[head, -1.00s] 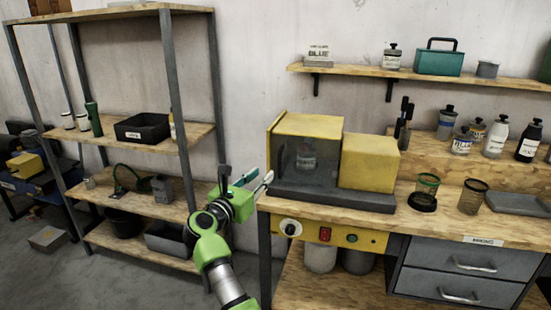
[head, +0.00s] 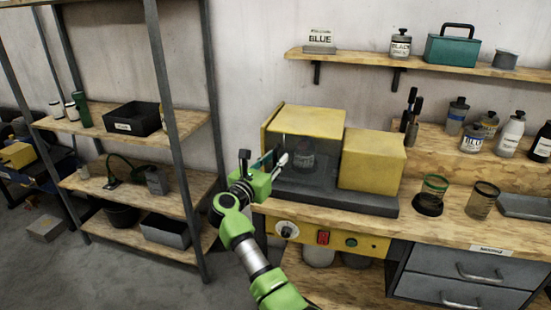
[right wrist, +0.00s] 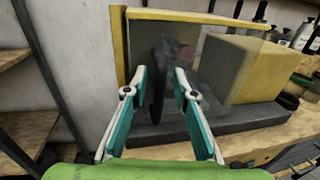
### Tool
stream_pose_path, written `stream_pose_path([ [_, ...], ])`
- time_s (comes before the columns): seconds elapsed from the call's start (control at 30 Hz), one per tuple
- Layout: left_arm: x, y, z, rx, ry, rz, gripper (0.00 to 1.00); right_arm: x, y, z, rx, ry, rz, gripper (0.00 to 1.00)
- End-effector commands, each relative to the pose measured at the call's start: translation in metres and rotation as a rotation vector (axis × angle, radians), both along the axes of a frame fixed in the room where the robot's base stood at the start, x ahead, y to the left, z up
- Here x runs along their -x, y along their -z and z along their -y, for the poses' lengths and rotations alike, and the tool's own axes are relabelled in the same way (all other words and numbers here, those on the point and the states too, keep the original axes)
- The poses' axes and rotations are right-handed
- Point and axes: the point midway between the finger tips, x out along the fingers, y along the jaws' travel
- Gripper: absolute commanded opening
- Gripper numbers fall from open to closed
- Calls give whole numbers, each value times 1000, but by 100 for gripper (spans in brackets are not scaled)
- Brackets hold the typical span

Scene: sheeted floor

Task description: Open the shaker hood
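The shaker hood (head: 308,122) is a yellow-topped box with a see-through grey front, on a dark base (head: 350,200) at the left end of the bench. It looks closed. A container (head: 303,161) shows dimly behind the front. My right gripper (head: 275,160) is at the hood's left front. In the right wrist view the hood (right wrist: 190,17) fills the upper middle, and a dark upright handle (right wrist: 158,85) lies between the open fingers of my right gripper (right wrist: 161,72). I cannot tell whether they touch it. My left gripper is not in view.
A yellow housing (head: 371,162) adjoins the hood on the right. A knob (head: 287,231) and a red switch (head: 323,237) are on the bench's front panel. Cups (head: 434,187) stand further right. A shelf rack (head: 165,120) stands to the left.

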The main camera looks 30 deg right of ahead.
Motion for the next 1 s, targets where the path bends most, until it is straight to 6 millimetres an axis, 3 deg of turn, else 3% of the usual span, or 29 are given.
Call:
stream_pose_path([
  [0.07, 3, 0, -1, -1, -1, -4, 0, 0, 0, 0, 0, 0, 0, 25],
  [0.17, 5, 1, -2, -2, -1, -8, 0, 0, 0, 0, 0, 0, 0, 0],
  [0.53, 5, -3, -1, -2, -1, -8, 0, 8, -1, 7, 0, 1, 1, 0],
  [0.67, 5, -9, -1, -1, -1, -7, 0, 26, -1, 21, -1, 4, 0, 0],
  [1.0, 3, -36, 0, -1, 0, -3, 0, 97, -3, 82, -1, 6, -3, 0],
])
